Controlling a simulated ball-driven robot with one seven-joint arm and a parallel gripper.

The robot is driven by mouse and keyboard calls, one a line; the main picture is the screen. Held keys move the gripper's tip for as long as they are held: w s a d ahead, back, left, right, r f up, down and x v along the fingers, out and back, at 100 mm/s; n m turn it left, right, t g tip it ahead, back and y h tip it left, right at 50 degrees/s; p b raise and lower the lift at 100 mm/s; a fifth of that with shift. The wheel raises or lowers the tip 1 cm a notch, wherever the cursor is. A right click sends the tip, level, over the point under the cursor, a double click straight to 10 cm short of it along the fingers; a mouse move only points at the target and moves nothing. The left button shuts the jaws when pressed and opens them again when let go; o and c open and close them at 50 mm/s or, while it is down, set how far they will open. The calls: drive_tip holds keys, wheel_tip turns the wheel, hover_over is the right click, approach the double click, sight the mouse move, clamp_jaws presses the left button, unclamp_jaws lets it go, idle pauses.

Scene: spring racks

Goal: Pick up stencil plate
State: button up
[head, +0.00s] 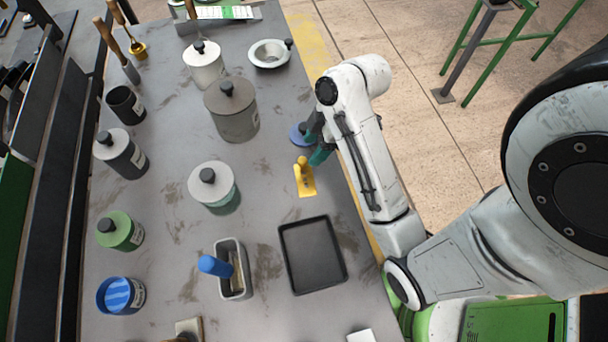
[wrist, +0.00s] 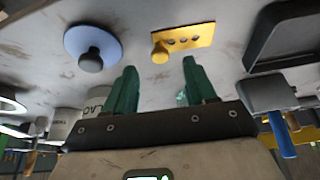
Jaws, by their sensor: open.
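The stencil plate appears to be the small yellow plate (head: 308,186) with a yellow knob, lying on the grey table near its right edge. In the wrist view the yellow plate (wrist: 190,40) shows a row of holes, with its knob at the left end. My gripper (head: 312,151) has green fingers and is just beyond the plate in the head view. In the wrist view my gripper (wrist: 160,66) is open and empty, with the plate ahead of the fingertips and apart from them. Nothing hides the plate much.
A blue disc with a dark knob (wrist: 92,45) lies beside the plate, partly behind my gripper in the head view. A black tray (head: 313,256) lies nearer. Lidded pots, including a large grey one (head: 232,110), stand to the left. Bare table lies around the plate.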

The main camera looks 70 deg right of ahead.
sight(302, 160)
drive_tip(key=shift+x, duration=2.65)
drive_tip(key=shift+w+r, duration=0.1)
drive_tip(key=shift+w, duration=0.05)
drive_tip(key=c, duration=1)
drive_tip(key=shift+o, duration=0.2)
drive_tip(key=shift+a+r+p, duration=0.1)
drive_tip(key=shift+r+p, duration=0.1)
drive_tip(key=shift+p, duration=0.2)
